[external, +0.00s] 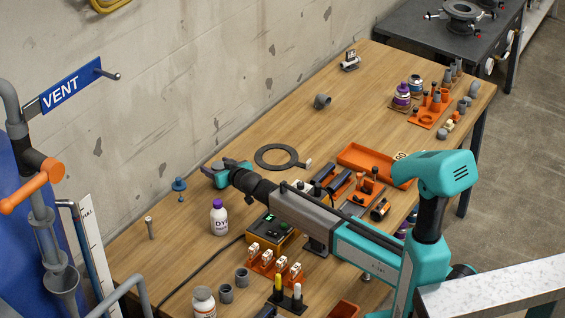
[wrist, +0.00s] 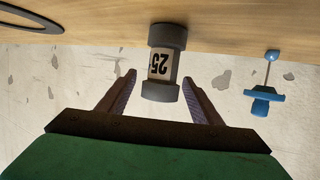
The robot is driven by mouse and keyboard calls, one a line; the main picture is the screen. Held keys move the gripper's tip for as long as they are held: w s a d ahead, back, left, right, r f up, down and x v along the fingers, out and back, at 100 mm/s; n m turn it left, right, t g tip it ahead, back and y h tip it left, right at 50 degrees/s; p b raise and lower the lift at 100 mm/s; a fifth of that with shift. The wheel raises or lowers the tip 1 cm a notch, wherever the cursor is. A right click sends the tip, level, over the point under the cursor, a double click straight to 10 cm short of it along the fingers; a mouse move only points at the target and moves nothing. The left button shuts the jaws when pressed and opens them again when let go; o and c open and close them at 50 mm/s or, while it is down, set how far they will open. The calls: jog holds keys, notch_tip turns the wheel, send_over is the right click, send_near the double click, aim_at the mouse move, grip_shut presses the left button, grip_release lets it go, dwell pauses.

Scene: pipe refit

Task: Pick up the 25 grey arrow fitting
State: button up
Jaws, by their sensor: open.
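The grey fitting (wrist: 167,38) stands on the wooden bench in the wrist view, which shows the bench at the top. It has a pale label reading 25 upside down and a thicker collar at each end. No arrow can be made out on it. My gripper (wrist: 159,80) is open, with one finger on each side of the fitting's near end and a visible gap on both sides. In the external view my gripper (external: 222,165) is low over the bench's wall side, and I cannot make out the fitting there.
A blue part (wrist: 262,98) stands to the right of the fitting in the wrist view. A flat dark ring (external: 276,157) lies right of my gripper in the external view. A white bottle (external: 219,218) stands in front. Bare bench lies towards the wall.

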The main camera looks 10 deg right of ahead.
jog(key=shift+x, duration=1.25)
jog(key=c, duration=1.2)
jog(key=shift+o, duration=0.2)
jog(key=shift+r, duration=0.2)
jog(key=shift+r, duration=1.3)
jog(key=s+d+r+b, duration=0.2)
jog(key=s+d, duration=0.6)
jog(key=s, duration=0.5)
jog(key=shift+s+d, duration=0.25)
jog(key=shift+s, duration=0.05)
